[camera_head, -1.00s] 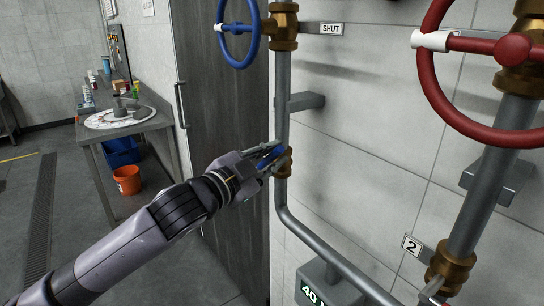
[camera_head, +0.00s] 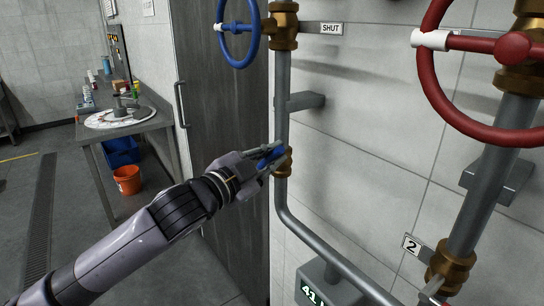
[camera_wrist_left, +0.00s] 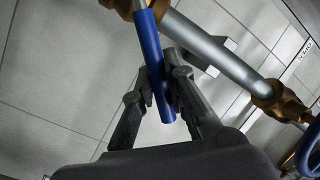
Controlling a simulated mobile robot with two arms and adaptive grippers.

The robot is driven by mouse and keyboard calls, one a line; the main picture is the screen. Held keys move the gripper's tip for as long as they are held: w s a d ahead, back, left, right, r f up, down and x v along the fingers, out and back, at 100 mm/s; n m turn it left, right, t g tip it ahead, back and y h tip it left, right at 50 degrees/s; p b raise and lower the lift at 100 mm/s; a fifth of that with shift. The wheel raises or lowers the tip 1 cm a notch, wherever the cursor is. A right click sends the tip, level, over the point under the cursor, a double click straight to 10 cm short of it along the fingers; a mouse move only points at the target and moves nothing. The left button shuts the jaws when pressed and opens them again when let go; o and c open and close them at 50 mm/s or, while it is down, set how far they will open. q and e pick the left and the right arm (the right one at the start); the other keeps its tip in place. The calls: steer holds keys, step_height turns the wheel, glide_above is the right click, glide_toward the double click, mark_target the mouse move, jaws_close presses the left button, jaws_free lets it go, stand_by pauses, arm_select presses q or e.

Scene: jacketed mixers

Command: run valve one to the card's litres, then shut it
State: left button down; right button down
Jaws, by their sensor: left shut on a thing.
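My left gripper (camera_head: 268,158) is shut on the blue lever (camera_head: 274,154) of a small brass valve (camera_head: 283,162) on the left grey pipe. In the left wrist view the blue lever (camera_wrist_left: 151,60) runs from the brass body (camera_wrist_left: 125,6) down between the fingers (camera_wrist_left: 160,98). The lever lies at an angle to the pipe, not in line with it. I see no number label by this valve. My right gripper is not in view.
A blue handwheel (camera_head: 238,30) with a SHUT plate (camera_head: 331,28) is above. A red handwheel (camera_head: 515,50) and a second brass valve (camera_head: 450,268) marked 2 (camera_head: 412,244) are at right. A bench (camera_head: 130,124) and orange bucket (camera_head: 127,180) stand behind at left.

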arm_select(q)
step_height(320, 180, down, 6)
steer(key=s+d+m+h+b, duration=0.1)
steer(key=s+m+h+b, duration=0.1)
steer(key=m+b, duration=0.3)
steer(key=shift+d+m+t+h, duration=0.3)
steer(key=shift+m+h, duration=0.1)
steer(key=shift+m, duration=1.9)
steer(key=shift+f, duration=0.2)
steer(key=c, duration=1.6)
jaws_free()
steer(key=shift+a+r, duration=0.1)
steer(key=v, duration=1.2)
